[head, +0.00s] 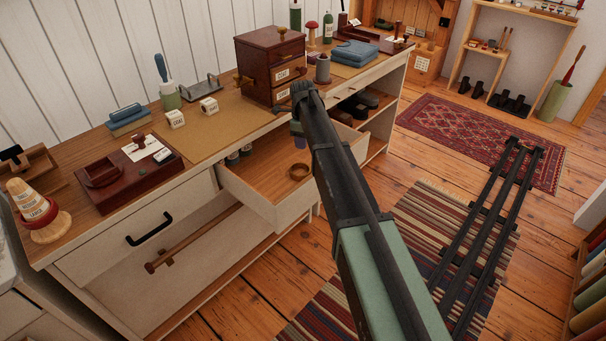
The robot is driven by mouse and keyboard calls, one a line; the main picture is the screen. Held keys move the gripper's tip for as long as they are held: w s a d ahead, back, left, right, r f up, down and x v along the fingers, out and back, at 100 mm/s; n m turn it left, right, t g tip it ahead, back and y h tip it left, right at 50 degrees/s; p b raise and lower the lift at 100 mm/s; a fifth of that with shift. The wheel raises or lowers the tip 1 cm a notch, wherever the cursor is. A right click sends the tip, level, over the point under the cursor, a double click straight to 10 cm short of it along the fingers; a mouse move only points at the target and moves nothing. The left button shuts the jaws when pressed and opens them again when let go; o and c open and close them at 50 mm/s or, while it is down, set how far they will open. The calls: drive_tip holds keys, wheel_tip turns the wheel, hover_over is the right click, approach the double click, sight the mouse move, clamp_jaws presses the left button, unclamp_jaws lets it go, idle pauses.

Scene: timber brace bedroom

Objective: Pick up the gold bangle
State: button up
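The gold bangle (299,171) is a small brownish-gold ring lying in the open drawer (262,187), on its bare wooden floor toward the right. The drawer is pulled out from the front of the long dresser. My arm reaches up from the lower right, passing just right of the bangle in the picture. My gripper (297,128) is at the arm's far end, near the drawer's back and the dresser edge, apart from the bangle. Its fingers are small, dark and partly hidden by the arm, so their opening does not show.
Dark jars (239,155) stand at the drawer's back left. A small wooden chest (269,60) with labelled drawers stands on the dresser top close to my gripper. White labelled blocks (209,105) and a dark red tray (128,176) are farther left. The floor right of the drawer holds rugs.

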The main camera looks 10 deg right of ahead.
wheel_tip(320, 180, down, 10)
drive_tip(key=b, duration=0.8)
drive_tip(key=shift+f+b, duration=0.1)
drive_tip(key=shift+b, duration=0.3)
drive_tip(key=shift+r, duration=0.2)
clamp_jaws()
